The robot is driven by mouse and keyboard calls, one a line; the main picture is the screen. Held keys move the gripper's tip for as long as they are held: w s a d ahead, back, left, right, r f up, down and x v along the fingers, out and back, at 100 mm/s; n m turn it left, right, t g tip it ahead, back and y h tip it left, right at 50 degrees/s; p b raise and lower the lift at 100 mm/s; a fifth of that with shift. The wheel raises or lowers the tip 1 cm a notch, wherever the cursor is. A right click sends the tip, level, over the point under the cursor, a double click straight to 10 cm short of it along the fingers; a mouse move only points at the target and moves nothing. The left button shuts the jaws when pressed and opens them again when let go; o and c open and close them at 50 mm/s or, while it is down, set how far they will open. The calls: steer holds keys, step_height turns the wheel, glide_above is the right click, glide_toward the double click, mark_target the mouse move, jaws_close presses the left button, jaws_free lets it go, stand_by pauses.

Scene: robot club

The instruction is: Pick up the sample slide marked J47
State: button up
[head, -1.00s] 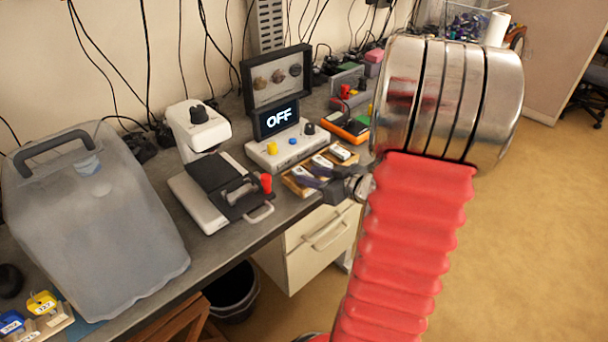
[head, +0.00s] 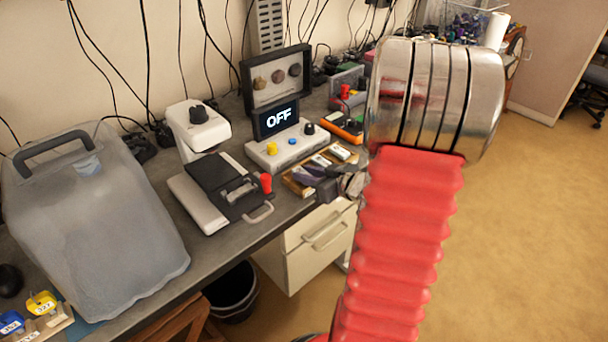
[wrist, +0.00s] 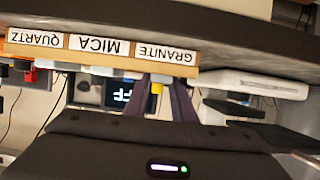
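A wooden rack (head: 296,187) on the bench's front edge holds white slides, one of them (head: 339,152) at its right end. In the wrist view, upside down, the rack's front (wrist: 25,51) has labels QUARTZ, MICA and GRANITE. I cannot read J47 on any slide. My gripper (head: 303,174) is over the left part of the rack. In the wrist view its two dark fingers (wrist: 161,86) stand apart at the GRANITE place, a yellow knob showing through the gap. A pale slide edge shows near the fingertips; whether they touch it is unclear.
Behind the rack stands a white box with a screen reading OFF (head: 279,118). Left are a black-topped device (head: 220,180) with a red knob and a large translucent jug (head: 95,230). Blue and yellow tags (head: 42,303) stand at bottom left. An orange meter (head: 342,128) lies behind right.

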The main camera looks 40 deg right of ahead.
steer(key=c, duration=0.4)
steer(key=shift+r, duration=0.1)
steer(key=shift+r, duration=4.95)
